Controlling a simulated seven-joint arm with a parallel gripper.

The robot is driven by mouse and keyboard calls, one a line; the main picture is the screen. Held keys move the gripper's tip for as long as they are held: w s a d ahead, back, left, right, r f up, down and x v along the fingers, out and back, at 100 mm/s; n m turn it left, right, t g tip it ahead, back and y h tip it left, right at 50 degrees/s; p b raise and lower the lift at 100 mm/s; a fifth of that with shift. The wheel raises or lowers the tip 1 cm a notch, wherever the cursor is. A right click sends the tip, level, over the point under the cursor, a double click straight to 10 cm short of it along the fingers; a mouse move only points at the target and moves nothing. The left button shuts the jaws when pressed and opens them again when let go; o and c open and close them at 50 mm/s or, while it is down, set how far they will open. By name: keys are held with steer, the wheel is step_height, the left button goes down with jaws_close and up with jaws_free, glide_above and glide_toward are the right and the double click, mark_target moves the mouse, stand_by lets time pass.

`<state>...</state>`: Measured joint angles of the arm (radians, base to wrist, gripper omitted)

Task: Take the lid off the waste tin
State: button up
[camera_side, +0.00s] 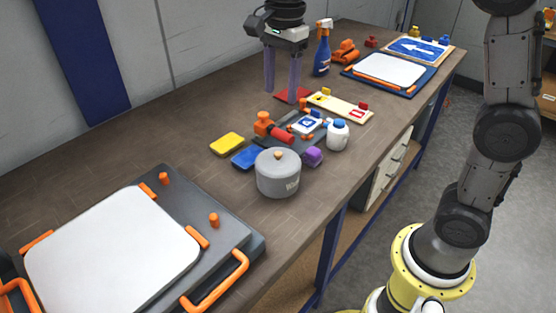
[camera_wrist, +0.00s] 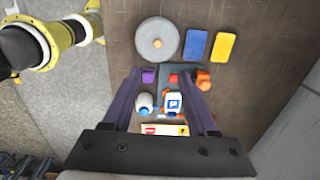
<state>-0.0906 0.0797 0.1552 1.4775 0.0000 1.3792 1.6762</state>
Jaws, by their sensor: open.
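The waste tin (camera_side: 279,178) is a grey round pot near the front edge of the bench. Its grey lid (camera_side: 278,161) with a small orange knob (camera_side: 278,154) sits on top. In the wrist view the lid (camera_wrist: 150,35) shows from above at the top, with its knob (camera_wrist: 158,43) facing me. My gripper (camera_side: 281,95) is open and empty, with purple fingers pointing down, above the bench behind the tin and apart from it. In the wrist view the gripper's fingers (camera_wrist: 166,90) spread on either side of small items, with the tin beyond them.
Beside the tin are a blue sponge (camera_side: 247,158), a yellow sponge (camera_side: 227,144), a purple block (camera_side: 312,156) and a white bottle (camera_side: 337,134). A dark tray (camera_side: 290,140) holds orange and red pieces. A large grey fixture (camera_side: 225,232) stands at the front left.

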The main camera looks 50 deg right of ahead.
glide_above(278, 153)
steer(key=shift+g, duration=0.3)
step_height(278, 153, down, 11)
steer(key=shift+w+r, duration=0.15)
steer(key=shift+r, duration=0.05)
steer(key=shift+f, duration=2.7)
jaws_close()
